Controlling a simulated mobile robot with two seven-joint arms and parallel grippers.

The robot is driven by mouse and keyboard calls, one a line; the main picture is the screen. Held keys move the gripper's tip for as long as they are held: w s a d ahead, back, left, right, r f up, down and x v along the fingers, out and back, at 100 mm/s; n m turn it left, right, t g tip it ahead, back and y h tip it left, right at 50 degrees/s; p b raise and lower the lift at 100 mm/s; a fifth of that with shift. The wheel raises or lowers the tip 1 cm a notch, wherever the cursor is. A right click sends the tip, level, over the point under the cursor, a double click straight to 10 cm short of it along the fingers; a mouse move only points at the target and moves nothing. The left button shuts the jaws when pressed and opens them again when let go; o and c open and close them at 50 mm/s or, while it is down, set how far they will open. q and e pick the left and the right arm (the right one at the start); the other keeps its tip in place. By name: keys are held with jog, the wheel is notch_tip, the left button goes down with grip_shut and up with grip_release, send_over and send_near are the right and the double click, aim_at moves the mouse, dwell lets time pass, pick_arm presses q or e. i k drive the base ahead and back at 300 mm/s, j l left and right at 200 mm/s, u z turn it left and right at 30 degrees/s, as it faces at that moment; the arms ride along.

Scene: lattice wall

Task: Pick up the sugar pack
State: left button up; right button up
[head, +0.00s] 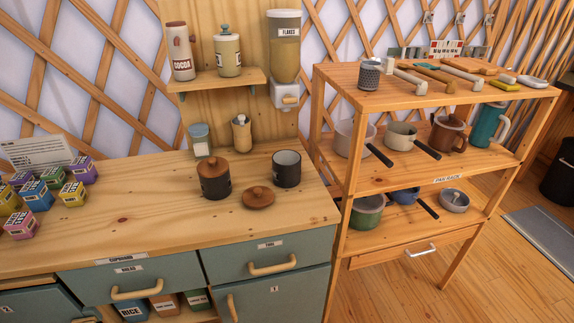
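No pack with a readable sugar label shows in the head view. Under the left drawer of the counter, an open shelf holds a blue pack (134,309) that reads RICE, an orange-brown pack (166,307) and a green pack (197,300). The labels of the orange-brown and green packs are too small to read, and the drawer front hides the tops of the packs. Neither of my grippers is in view.
The wooden counter (130,222) bears several small coloured boxes (38,195) at left, a dark lidded jar (214,180), a loose wooden lid (258,197) and an open dark canister (287,168). A pan rack (440,180) stands at right. The counter's middle is clear.

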aim_at(169, 305)
jog(key=u, duration=1.25)
